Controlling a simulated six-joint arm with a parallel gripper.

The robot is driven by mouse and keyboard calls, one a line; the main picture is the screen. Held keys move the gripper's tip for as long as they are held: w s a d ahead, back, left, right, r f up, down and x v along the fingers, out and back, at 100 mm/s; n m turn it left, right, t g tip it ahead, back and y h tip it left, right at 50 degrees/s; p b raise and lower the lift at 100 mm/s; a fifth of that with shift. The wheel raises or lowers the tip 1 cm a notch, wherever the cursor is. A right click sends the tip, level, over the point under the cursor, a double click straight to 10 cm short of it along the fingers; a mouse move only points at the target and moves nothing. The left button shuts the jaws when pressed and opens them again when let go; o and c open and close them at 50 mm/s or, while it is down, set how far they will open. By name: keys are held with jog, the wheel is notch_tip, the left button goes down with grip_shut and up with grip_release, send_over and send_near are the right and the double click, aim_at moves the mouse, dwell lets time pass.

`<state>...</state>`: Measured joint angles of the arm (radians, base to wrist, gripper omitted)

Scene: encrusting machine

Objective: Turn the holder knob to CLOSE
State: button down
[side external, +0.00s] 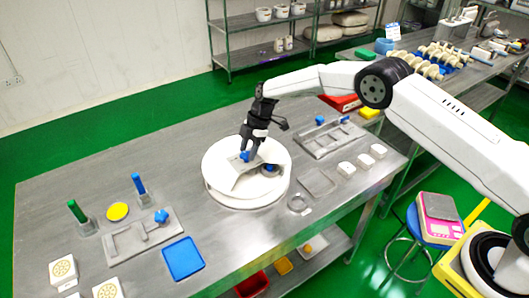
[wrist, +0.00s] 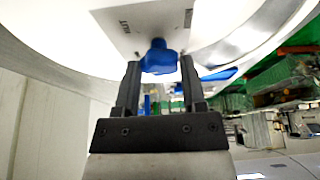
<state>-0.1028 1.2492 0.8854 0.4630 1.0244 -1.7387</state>
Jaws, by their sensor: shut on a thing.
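The round white machine part (side external: 222,185) stands on the steel table. A tilted light plate (side external: 238,172) on it carries a blue knob (side external: 245,157). My gripper (side external: 247,152) comes down from above and is shut on this knob. In the wrist view the lobed blue knob (wrist: 159,57) sits between the tips of my two dark fingers (wrist: 160,72). Small dark labels (wrist: 188,18) are on the plate on both sides of the knob; I cannot read them surely. I cannot tell which label the knob points to.
A second blue part (side external: 269,169) sits just right of the held knob. Grey fixtures with blue knobs stand left (side external: 140,236) and behind right (side external: 330,138). The table's back left is clear.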

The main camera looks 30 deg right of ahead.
jog(key=shift+w+n+g+h, duration=0.15)
jog(key=shift+n+g, duration=0.35)
jog(key=shift+n, duration=0.75)
jog(key=shift+w+n+g+h, duration=0.15)
jog(key=shift+n+g, duration=0.35)
jog(key=shift+n, duration=0.75)
jog(key=shift+s, duration=0.1)
jog(key=shift+c, duration=0.7)
grip_release()
jog(key=v, duration=0.7)
jog(key=shift+r, duration=0.35)
jog(key=shift+d, duration=0.1)
